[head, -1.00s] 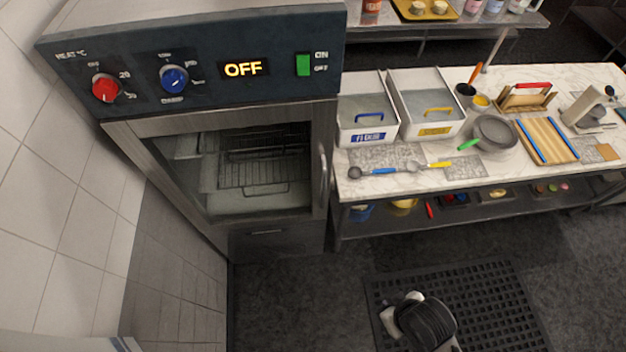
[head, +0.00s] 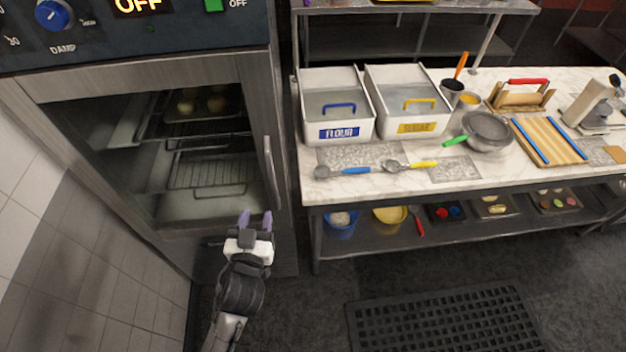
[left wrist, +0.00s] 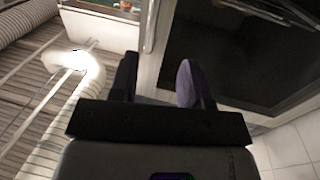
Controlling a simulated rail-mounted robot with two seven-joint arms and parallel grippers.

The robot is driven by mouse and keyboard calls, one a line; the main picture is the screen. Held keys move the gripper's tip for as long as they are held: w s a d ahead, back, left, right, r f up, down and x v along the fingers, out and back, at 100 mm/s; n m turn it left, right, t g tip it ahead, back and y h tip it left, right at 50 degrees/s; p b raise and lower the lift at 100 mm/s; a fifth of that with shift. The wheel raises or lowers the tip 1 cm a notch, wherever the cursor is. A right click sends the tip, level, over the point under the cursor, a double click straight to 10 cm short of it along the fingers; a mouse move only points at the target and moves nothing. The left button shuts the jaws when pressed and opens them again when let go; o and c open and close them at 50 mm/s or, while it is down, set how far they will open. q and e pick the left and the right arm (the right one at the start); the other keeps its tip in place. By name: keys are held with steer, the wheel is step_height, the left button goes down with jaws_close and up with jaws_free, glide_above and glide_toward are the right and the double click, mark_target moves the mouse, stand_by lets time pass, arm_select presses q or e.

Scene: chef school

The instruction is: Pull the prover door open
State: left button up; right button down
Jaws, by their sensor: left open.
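The prover door (head: 165,76) is a steel frame around dark glass and looks shut. Its upright metal handle (head: 271,172) is on the door's right side. My left gripper (head: 255,217), with purple fingertips, is open and empty just below and slightly left of the handle's lower end, as seen in the head view. In the left wrist view, the open fingers (left wrist: 156,80) point towards the prover's door, whose dark glass (left wrist: 245,45) is at the right. A metal bar, likely the handle (left wrist: 151,25), lies ahead between the fingers. My right gripper is out of view.
The prover's control panel (head: 140,35) is above the door. Racks show behind the glass. A marble-topped table (head: 390,180) with flour bin (head: 337,133), sugar bin (head: 415,129) and tools stands close on the right. A tiled wall (head: 40,220) is at the left. The floor in front is clear apart from a black mat (head: 445,325).

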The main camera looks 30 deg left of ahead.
mark_target(270, 174)
arm_select(q)
steer(key=x, duration=0.4)
steer(key=p+x, duration=0.1)
steer(key=x, duration=0.7)
steer(key=shift+w+d+r, duration=0.25)
steer(key=shift+d, duration=0.15)
steer(key=shift+p+x, duration=0.35)
steer(key=shift+x, duration=0.65)
steer(key=shift+c, duration=0.3)
jaws_close()
steer(key=shift+d, duration=0.1)
